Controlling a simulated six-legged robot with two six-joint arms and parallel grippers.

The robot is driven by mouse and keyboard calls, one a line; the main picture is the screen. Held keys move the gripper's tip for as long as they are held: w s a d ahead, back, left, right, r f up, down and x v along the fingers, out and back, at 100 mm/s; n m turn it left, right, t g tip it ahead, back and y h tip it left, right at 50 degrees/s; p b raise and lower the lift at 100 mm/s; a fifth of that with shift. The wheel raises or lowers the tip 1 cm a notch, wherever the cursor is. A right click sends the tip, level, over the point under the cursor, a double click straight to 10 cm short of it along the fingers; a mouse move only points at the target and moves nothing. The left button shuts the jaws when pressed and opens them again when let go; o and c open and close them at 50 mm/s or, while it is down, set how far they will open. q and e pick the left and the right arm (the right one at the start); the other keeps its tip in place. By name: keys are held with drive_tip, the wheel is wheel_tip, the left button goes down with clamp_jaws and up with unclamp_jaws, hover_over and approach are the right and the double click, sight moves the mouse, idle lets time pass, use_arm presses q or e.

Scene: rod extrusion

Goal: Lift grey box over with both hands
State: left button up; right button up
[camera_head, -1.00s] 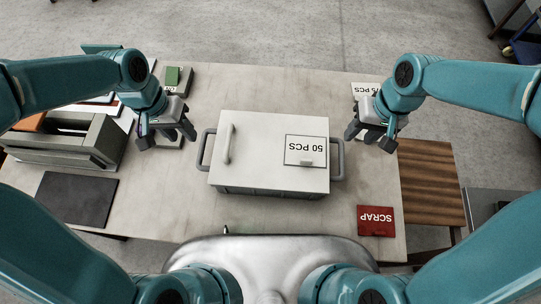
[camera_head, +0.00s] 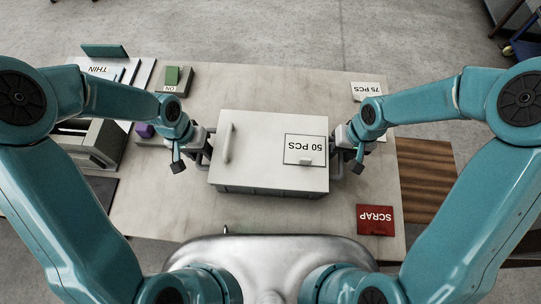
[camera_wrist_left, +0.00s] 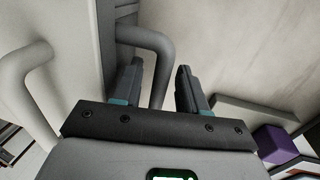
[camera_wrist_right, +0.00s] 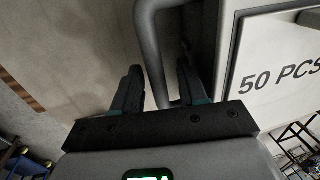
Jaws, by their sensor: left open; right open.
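The grey box (camera_head: 262,150) stands on the table, with a lid handle and a "50 PCS" label on its pale top. My left gripper (camera_head: 190,160) is open at the box's left side handle. In the left wrist view that handle (camera_wrist_left: 155,55) runs between the open fingers (camera_wrist_left: 157,85). My right gripper (camera_head: 347,160) is open at the right side handle. In the right wrist view the handle (camera_wrist_right: 152,50) lies between the open fingers (camera_wrist_right: 157,88). Contact with either handle cannot be told. In the head view the grippers partly hide both handles.
A red SCRAP plate (camera_head: 376,220) lies on the table (camera_head: 290,90) at the right front. A 75 PCS label (camera_head: 367,91) is at the back right. A brown striped surface (camera_head: 427,180) stands right of the table.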

use_arm(q)
clamp_jaws()
use_arm(e)
clamp_jaws()
use_arm(q)
drive_tip(key=shift+r, duration=0.2)
use_arm(e)
drive_tip(key=shift+r, duration=0.15)
